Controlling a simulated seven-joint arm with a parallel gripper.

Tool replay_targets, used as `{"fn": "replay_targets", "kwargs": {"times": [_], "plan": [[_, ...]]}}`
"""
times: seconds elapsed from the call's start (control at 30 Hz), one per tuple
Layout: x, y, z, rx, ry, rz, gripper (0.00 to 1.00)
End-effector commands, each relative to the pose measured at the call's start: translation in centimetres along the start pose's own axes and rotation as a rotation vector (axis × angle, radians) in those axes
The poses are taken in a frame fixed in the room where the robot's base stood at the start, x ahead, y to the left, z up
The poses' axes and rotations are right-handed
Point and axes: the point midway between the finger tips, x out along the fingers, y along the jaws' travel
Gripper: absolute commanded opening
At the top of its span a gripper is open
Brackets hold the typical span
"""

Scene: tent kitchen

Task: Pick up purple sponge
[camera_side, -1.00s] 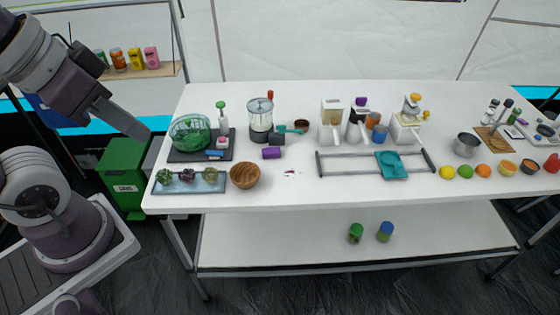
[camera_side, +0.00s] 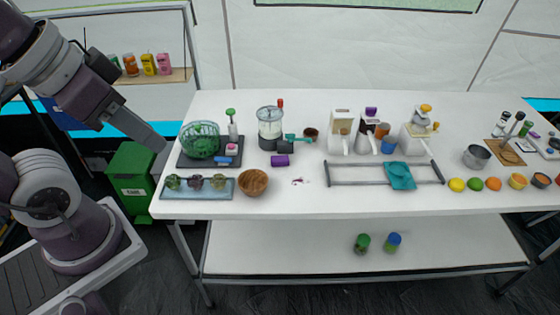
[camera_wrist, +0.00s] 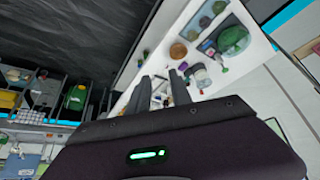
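A purple sponge (camera_side: 280,160) lies flat on the white table (camera_side: 330,205) in the side view, right of the dark tray and above the wooden bowl. Another purple item (camera_side: 371,112) sits on top of a dispenser further back. My gripper (camera_side: 158,143) hangs off the table's left end in the side view, well apart from the sponge. In the wrist view my gripper (camera_wrist: 161,86) shows two dark fingers with a gap between them; it is open and holds nothing I can see.
A wooden bowl (camera_side: 253,183), a dark tray (camera_side: 226,161) with a green basket (camera_side: 200,139), and a blender (camera_side: 270,128) surround the sponge. A grey frame (camera_side: 345,184) lies to its right. A green bin (camera_side: 130,185) stands below my arm. The table's front centre is clear.

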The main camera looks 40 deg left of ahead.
Motion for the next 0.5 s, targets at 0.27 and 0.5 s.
{"fn": "replay_targets", "kwargs": {"times": [0.27,0.5], "plan": [[0.0,0.0,0.0,0.0,0.0,0.0,0.76],[0.0,0.0,-0.04,-0.001,-0.001,0.0,0.76]]}}
